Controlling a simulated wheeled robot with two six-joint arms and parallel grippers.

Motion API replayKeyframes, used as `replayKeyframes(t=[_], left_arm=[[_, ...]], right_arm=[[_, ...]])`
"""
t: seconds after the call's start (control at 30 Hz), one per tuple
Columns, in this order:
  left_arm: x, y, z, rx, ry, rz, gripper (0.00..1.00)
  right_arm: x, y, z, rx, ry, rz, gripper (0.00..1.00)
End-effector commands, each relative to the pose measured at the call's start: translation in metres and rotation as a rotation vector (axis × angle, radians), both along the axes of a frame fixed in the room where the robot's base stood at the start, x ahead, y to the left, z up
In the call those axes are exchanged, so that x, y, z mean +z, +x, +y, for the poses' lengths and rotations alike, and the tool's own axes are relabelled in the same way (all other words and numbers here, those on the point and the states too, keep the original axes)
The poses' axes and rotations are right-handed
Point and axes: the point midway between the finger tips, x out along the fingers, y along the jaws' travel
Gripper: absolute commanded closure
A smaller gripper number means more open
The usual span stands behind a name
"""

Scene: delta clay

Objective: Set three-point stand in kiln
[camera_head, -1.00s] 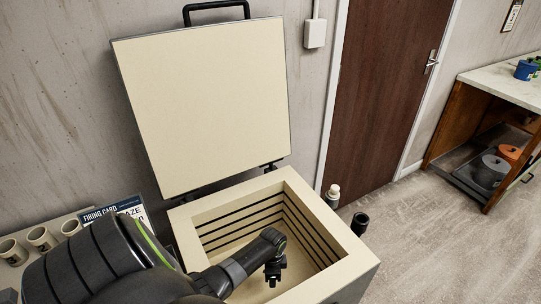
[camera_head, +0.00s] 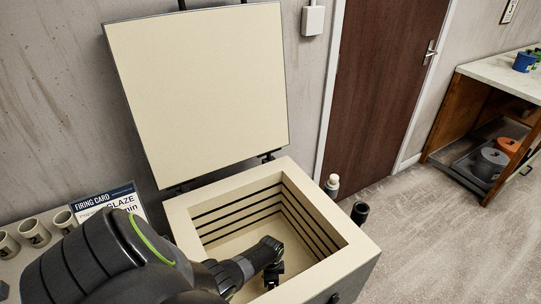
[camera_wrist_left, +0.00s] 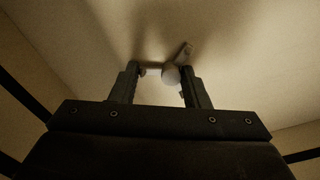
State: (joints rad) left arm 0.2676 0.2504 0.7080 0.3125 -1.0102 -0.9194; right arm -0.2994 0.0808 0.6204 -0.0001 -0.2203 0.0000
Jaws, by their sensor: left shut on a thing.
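The kiln (camera_head: 182,216) is a cream box with its lid (camera_head: 200,90) raised; dark grooves line its inner walls. My left arm reaches in from the left, and my left gripper (camera_head: 273,277) points down inside the kiln opening. In the left wrist view, the left gripper (camera_wrist_left: 163,82) is shut on the three-point stand (camera_wrist_left: 171,73), a small pale piece with a round middle and an arm stretching to the upper right. The pale kiln floor (camera_wrist_left: 240,50) lies beyond it. In the head view I cannot make out the stand. My right gripper is not in view.
A firing card (camera_head: 108,203) and several small cups (camera_head: 35,232) stand on a surface at the left. A white-topped bottle (camera_head: 332,186) and a dark cylinder (camera_head: 360,212) stand beside the kiln's right side. A bench (camera_head: 485,76) with buckets is at far right.

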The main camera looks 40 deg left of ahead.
Motion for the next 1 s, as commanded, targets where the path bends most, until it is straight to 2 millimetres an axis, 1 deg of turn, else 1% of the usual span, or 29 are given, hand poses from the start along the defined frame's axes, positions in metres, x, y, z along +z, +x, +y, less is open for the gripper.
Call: replayKeyframes(t=[0.13, 0.27, 0.3, 0.43, 0.77, 0.87, 1.0], left_arm=[[0.001, 0.0, 0.0, 0.0, -0.001, -0.001, 0.83], [-0.004, 0.0, 0.0, 0.0, 0.0, 0.0, 0.83], [-0.002, 0.0, 0.0, 0.0, 0.0, 0.0, 0.53], [-0.002, 0.0, 0.0, 0.0, 0.0, 0.0, 0.36], [0.0, 0.0, 0.0, 0.0, 0.0, 0.0, 0.36], [0.008, 0.001, 0.0, 0.0, 0.0, -0.003, 0.36], [0.027, 0.0, 0.001, 0.001, 0.0, -0.003, 0.36]], right_arm=[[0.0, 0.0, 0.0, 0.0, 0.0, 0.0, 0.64], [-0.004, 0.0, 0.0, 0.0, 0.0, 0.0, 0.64], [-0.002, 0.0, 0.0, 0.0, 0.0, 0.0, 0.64], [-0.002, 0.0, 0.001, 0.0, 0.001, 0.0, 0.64], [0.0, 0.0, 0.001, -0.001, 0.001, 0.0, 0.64], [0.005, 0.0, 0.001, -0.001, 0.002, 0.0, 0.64], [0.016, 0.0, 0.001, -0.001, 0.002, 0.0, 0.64]])
